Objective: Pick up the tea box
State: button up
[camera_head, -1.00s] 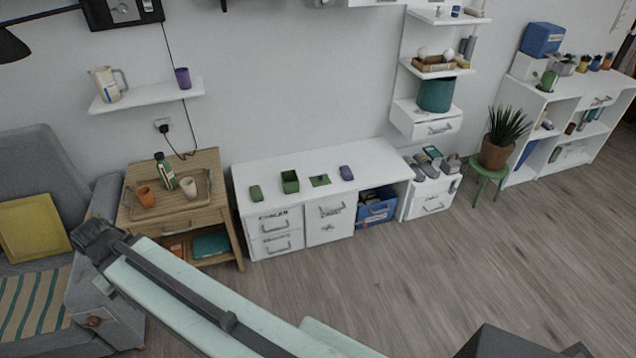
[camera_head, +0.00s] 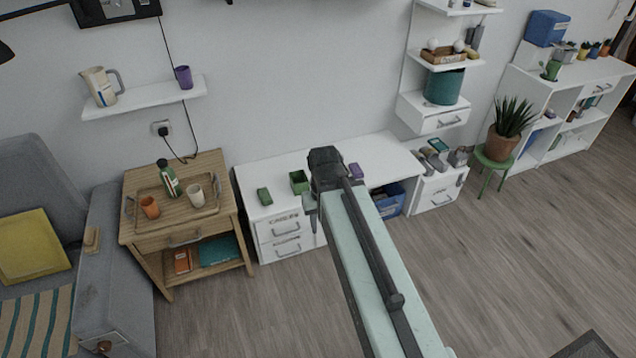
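On the white desk (camera_head: 377,149) stand a small green block-shaped item (camera_head: 264,197), an open-topped green box (camera_head: 299,182) and a small purple item (camera_head: 356,170). I cannot tell for sure which of these is the tea box. My gripper (camera_head: 312,207) is at the end of my pale green arm, in front of the desk in the picture, between the green box and the purple item. A grey finger part hangs below the dark wrist. The rest of the gripper is hidden, and its opening cannot be made out. My arm hides part of the desk top and drawers.
A wooden side table (camera_head: 135,222) with a tray of cups and a bottle stands left of the desk. A grey sofa (camera_head: 105,255) is further left. A wall shelf unit (camera_head: 412,111) and a plant (camera_head: 507,130) on a green stool are right.

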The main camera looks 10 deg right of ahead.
aim_at(299, 182)
jog(key=u, duration=4.65)
jog(key=k, duration=2.7)
jog(key=u, duration=0.2)
